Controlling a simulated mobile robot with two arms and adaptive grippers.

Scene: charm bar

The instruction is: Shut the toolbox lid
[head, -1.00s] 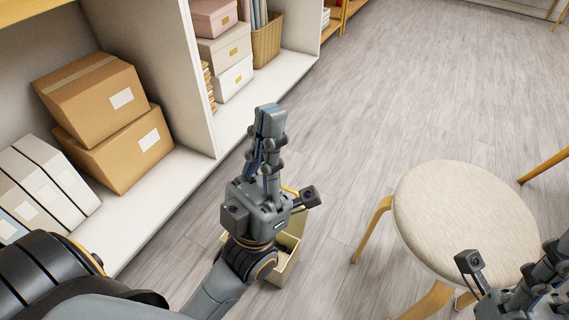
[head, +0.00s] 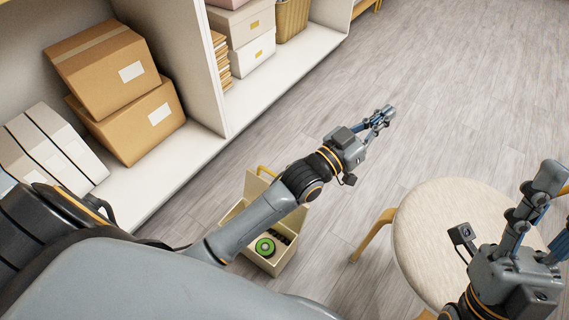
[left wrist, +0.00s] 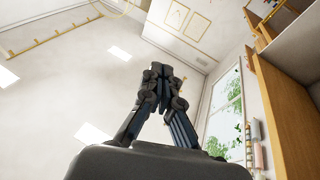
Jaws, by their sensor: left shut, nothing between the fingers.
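The cream toolbox (head: 288,255) stands on the floor, partly hidden behind my left forearm. Its lid (head: 255,186) is open and stands up at the far side, with a yellow handle (head: 266,171) at its top. A green roll (head: 265,247) and small dark items show inside. My left gripper (head: 388,113) is shut and empty, in the air beyond and to the right of the toolbox, apart from it. In the left wrist view its fingertips (left wrist: 160,72) meet. My right gripper (head: 562,205) is at the right edge with its fingers apart, partly cut off.
A round stool (head: 440,225) with a pale seat stands to the right of the toolbox. The wooden floor beyond the toolbox is clear.

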